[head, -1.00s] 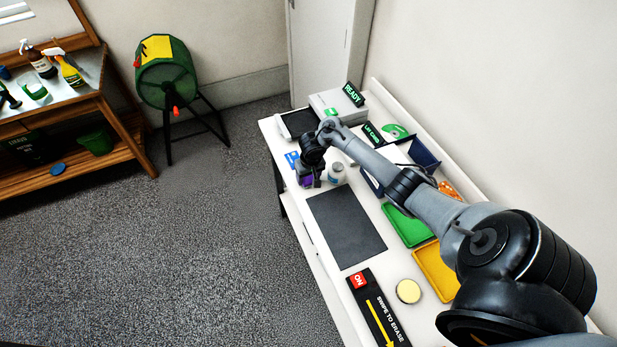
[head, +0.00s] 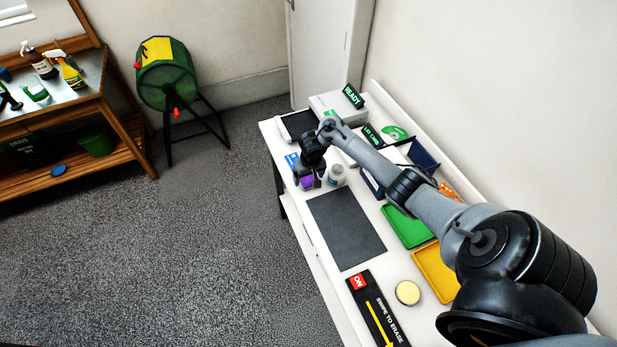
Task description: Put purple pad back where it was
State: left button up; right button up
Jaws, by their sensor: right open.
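The purple pad (head: 307,182) is a small purple patch on the white counter near its left edge, partly hidden by my right gripper. My right gripper (head: 308,183) is open, pointing down at the pad; whether its fingers touch the pad is too small to tell. My right arm reaches in from the lower right across the counter. My left gripper is not in view.
A white jar (head: 337,175) stands close to the right of the gripper. A dark mat (head: 346,229) lies nearer. A green tray (head: 408,226), a yellow tray (head: 436,273) and a round cream pad (head: 408,293) lie along the counter (head: 330,284). A blue-and-white card (head: 292,160) lies behind the gripper.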

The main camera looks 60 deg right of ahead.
aim_at(310, 184)
notch_tip(310, 184, up, 10)
jog(key=s+a+p, duration=0.1)
jog(key=p, duration=0.5)
jog(key=s+a+f+n+t+h, duration=0.1)
jog(key=s+a+f+n, duration=0.15)
jog(key=a, duration=0.65)
jog(key=s+a+f+n+t, duration=0.1)
jog(key=a+n, duration=0.3)
jog(key=a, duration=0.6)
jog(key=s+a+r+n+y, duration=0.1)
jog(key=s+a+r, duration=0.4)
jog(key=s+a, duration=0.1)
jog(key=s+a+r+n+y, duration=0.1)
jog(key=s+a+r, duration=0.4)
jog(key=s+a, duration=0.2)
jog(key=shift+s+a+r+n, duration=0.15)
jog(key=shift+s+r+n, duration=0.2)
jog(key=shift+s, duration=0.75)
